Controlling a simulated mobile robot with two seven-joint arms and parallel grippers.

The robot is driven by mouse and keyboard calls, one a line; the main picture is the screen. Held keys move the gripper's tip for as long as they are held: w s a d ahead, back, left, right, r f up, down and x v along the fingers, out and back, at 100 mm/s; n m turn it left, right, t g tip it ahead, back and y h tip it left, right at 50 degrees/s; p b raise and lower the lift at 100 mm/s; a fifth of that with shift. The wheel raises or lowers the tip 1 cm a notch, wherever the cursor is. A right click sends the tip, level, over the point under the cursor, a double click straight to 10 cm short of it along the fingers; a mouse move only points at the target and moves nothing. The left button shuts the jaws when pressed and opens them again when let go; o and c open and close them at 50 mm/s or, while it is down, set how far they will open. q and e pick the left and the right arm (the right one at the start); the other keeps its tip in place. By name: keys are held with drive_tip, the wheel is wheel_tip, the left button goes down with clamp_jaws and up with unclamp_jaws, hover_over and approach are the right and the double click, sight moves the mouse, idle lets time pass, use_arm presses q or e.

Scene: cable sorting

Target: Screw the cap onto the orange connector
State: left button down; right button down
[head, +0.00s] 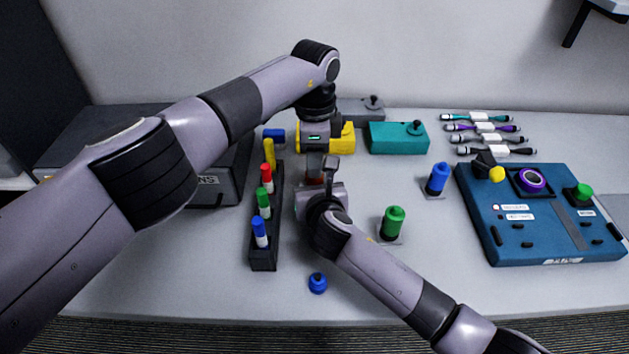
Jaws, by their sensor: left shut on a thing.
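My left gripper (314,163) reaches down over the middle of the table. It is shut on a small red-orange piece (314,178), of which only a sliver shows between the two hands. I cannot tell whether this is the cap, the orange connector or both together. My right gripper (326,182) comes up from the lower right, close below the left one. Its own wrist and arm cover its fingertips, so its opening is hidden.
A black rack (264,254) with several coloured pieces stands just left of the grippers. A loose blue cap (317,283) lies in front. Green (393,222) and blue (438,178) connectors stand right, before a blue panel (555,250). Yellow (347,138) and teal (398,139) boxes stand behind.

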use_arm(q)
drive_tip(key=m, duration=1.5)
drive_tip(key=shift+m, duration=0.4)
drive_tip(key=m, duration=0.4)
drive_tip(key=shift+m, duration=0.4)
drive_tip(key=m, duration=0.6)
drive_tip(key=shift+m, duration=0.3)
drive_tip(key=m, duration=0.4)
drive_tip(key=shift+f+m, duration=0.1)
drive_tip(key=shift+m, duration=0.3)
drive_tip(key=m, duration=0.4)
drive_tip(key=shift+m, duration=0.4)
drive_tip(key=m, duration=0.5)
drive_tip(key=shift+m, duration=0.4)
drive_tip(key=c, duration=0.8)
unclamp_jaws()
